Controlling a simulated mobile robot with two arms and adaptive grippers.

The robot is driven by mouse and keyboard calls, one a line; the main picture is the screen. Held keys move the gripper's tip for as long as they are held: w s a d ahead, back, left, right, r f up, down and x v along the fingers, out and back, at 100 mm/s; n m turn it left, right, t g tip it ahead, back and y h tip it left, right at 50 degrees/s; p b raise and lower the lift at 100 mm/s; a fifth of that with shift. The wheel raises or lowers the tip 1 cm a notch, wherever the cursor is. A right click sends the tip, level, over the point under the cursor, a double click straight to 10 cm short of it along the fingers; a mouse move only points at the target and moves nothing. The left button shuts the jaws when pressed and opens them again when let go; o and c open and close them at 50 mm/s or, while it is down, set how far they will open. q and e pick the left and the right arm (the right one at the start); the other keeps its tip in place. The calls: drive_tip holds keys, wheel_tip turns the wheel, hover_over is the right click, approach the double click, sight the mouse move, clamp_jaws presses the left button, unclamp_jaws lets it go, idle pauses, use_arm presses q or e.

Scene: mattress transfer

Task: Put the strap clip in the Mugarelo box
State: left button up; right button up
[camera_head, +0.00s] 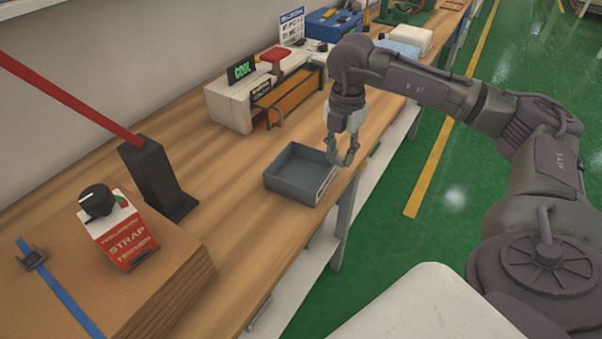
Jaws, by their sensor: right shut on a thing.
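A grey open box (291,186), which I take to be the Mugarelo box, sits near the front edge of the wooden bench. A pale label is on its right side, too small to read. My right gripper (343,160) points down at the box's far right corner and appears shut on its wall. A small dark clip (32,259), which looks like the strap clip, is on a blue strap across the cardboard stack at the lower left. It is well away from my right gripper. My left gripper is not in view.
A red and white strap tension device (119,232) stands on the cardboard stack (160,285). A black post (156,181) with a red bar stands behind it. A white machine (230,103) marked COOL is at the back. Bare bench (225,205) lies left of the box.

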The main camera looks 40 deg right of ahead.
drive_tip(key=p, duration=0.1)
hover_over(300, 181)
wheel_tip(300, 181, down, 6)
drive_tip(key=shift+r, duration=0.25)
wheel_tip(300, 181, down, 4)
drive_tip(key=shift+r+p, duration=0.1)
drive_tip(key=shift+p, duration=0.4)
drive_tip(key=shift+f, duration=0.2)
drive_tip(key=o, duration=1)
drive_tip(key=shift+f, duration=0.15)
